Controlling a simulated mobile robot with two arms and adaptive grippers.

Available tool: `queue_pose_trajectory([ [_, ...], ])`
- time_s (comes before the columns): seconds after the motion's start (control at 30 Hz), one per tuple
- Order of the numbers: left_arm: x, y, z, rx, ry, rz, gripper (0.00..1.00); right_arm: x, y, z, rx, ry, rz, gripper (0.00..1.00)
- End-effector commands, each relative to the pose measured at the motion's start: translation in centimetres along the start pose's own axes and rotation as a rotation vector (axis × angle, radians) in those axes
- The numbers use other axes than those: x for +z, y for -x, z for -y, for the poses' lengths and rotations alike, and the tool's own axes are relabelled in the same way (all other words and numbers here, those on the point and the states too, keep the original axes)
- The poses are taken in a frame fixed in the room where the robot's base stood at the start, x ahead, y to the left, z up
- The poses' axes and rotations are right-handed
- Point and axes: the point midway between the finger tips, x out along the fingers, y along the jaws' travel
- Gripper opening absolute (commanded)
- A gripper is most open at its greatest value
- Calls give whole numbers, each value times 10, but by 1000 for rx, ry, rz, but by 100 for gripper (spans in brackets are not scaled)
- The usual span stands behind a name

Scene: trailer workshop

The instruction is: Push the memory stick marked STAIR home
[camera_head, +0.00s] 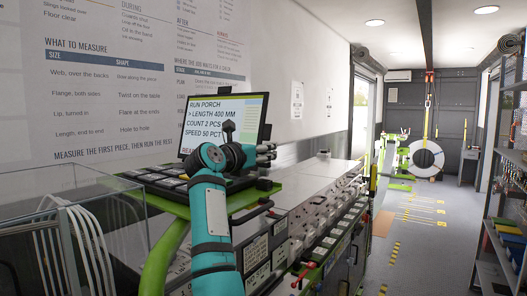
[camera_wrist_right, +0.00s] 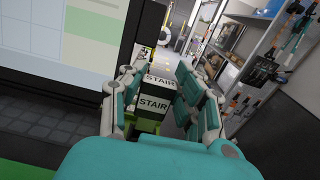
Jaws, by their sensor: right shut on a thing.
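The memory stick (camera_wrist_right: 154,104) is a dark block with white STAIR labels on two faces, seen in the right wrist view. My right gripper (camera_wrist_right: 156,84) is shut on it, with a teal finger on each side. In the head view my right gripper (camera_head: 266,152) is at the right edge of the control screen (camera_head: 226,118), above the green-edged console. The stick cannot be made out there. The stick's far end and any socket are hidden, so I cannot tell how far in it sits. My left gripper is not in view.
A black keypad (camera_head: 165,182) lies on the console below the screen. A long grey machine (camera_head: 318,205) with levers runs away behind the gripper. A wire-filled clear case (camera_head: 75,240) stands at the lower left. The floor aisle (camera_head: 415,245) at right is clear.

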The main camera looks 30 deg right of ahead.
Motion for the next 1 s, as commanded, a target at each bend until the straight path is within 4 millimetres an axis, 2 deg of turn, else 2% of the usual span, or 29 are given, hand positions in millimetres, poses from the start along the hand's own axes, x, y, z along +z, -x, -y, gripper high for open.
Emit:
queue_pose_trajectory([
  [1.0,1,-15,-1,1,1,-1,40,-21,0,0,0,-1,-1,4],
])
